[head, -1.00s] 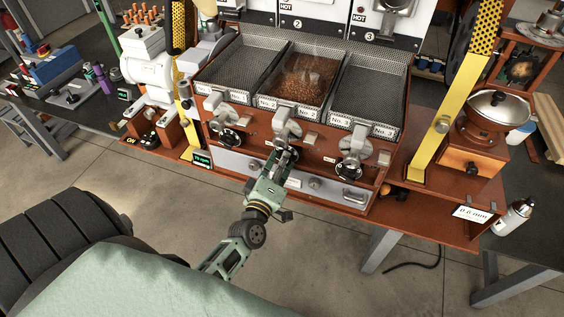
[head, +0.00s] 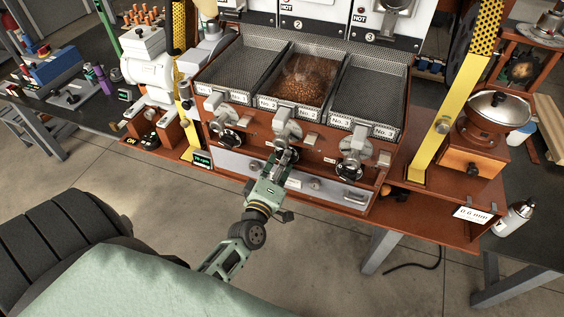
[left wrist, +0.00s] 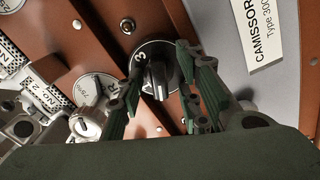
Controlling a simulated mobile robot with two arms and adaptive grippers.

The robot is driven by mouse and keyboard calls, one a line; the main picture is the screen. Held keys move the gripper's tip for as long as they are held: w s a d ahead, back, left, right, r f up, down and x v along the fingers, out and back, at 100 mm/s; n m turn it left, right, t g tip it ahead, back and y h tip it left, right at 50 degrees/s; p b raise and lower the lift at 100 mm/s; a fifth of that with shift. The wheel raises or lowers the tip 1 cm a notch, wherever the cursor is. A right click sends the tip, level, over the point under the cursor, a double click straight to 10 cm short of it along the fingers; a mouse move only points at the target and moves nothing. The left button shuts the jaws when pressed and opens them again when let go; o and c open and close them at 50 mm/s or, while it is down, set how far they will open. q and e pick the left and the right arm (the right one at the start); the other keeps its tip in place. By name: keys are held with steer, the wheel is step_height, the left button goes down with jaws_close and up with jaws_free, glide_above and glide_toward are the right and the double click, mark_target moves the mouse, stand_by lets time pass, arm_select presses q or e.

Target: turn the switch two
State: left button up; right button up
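Switch two appears to be the black rotary knob (left wrist: 158,78) with a pointer grip, centred in the left wrist view on the brown panel. Beside it is a plate reading No. 2 (left wrist: 47,97). The left gripper (left wrist: 158,92) is open, with one green finger on each side of the knob. Gaps show between the fingers and the pointer grip; contact cannot be told. In the head view the left gripper (head: 284,158) is at the middle station and largely hides this knob. The right gripper is not in view.
Three mesh trays stand above: the middle tray (head: 325,108) holds brown beans; the left tray (head: 218,92) and right tray (head: 345,118) look empty. Similar dials flank the middle station. Open floor lies in front.

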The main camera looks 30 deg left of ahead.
arm_select(q)
steer(key=v, duration=1.2)
steer(key=shift+f, duration=0.15)
